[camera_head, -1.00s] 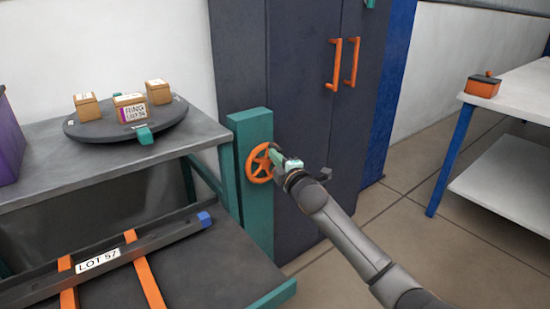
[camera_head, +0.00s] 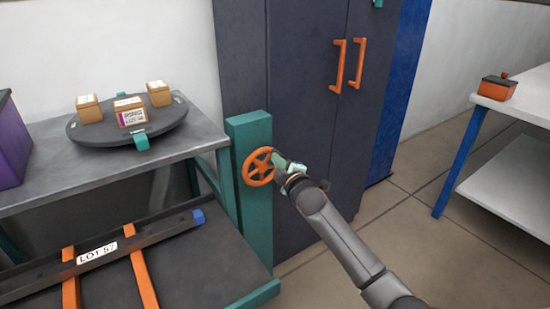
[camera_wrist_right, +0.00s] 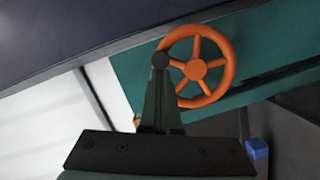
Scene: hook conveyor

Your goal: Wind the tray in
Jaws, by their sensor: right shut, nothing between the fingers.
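An orange spoked handwheel (camera_head: 250,179) is mounted on a teal post (camera_head: 253,225); it also shows in the right wrist view (camera_wrist_right: 196,68). A dark round knob (camera_wrist_right: 160,60) sits at the wheel's rim. My right gripper (camera_head: 279,158) is shut with nothing held, its fingertips at the knob, at the wheel's upper right in the head view. In the right wrist view its fingers (camera_wrist_right: 160,78) overlap the knob, and contact cannot be told. A round dark tray (camera_head: 170,126) bearing three small boxes sits on the upper grey table. My left gripper is out of view.
A dark bar labelled LOT 57 (camera_head: 150,239), with a blue end, lies across orange strips on the lower surface. A dark cabinet (camera_head: 295,100) with orange handles stands behind the post. A white table (camera_head: 515,180) with an orange box (camera_head: 497,90) is at right.

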